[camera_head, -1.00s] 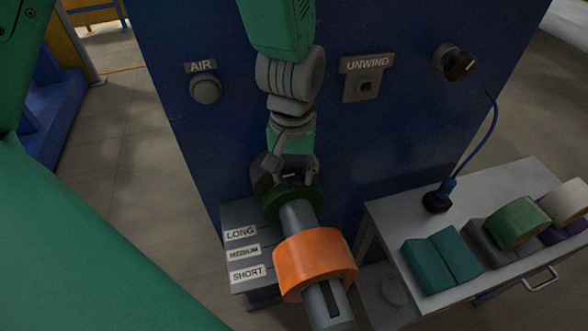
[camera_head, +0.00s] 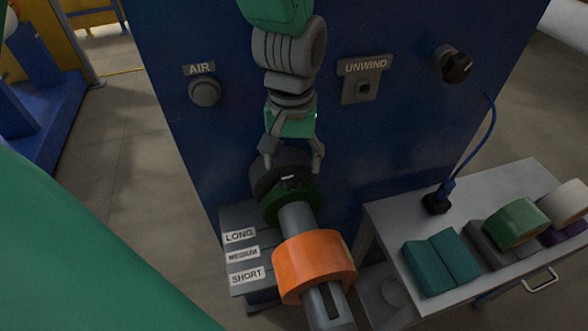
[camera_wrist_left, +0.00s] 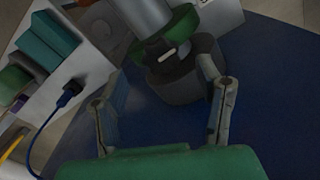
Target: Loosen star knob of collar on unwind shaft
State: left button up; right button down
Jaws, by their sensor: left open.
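The unwind shaft (camera_head: 299,218) is a grey bar coming out of the blue machine toward me. A green collar (camera_head: 302,199) sits around it near a dark round hub (camera_head: 268,176) at its base; the collar also shows in the left wrist view (camera_wrist_left: 183,28). My left gripper (camera_head: 292,160) is open above the hub, fingers spread to either side. In the left wrist view (camera_wrist_left: 165,72) nothing is held between the fingers. My right gripper is not in view.
An orange roll (camera_head: 314,266) is on the shaft nearer me. LONG, MEDIUM and SHORT labels mark a grey block (camera_head: 228,217) to the left. A grey cart (camera_head: 400,213) at right holds teal blocks and rolls. AIR (camera_head: 205,92) and UNWIND (camera_head: 361,88) controls are on the blue panel.

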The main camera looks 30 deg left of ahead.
aim_at(292, 176)
pick_arm(q)
notch_tip(292, 176, up, 8)
dwell(0.5)
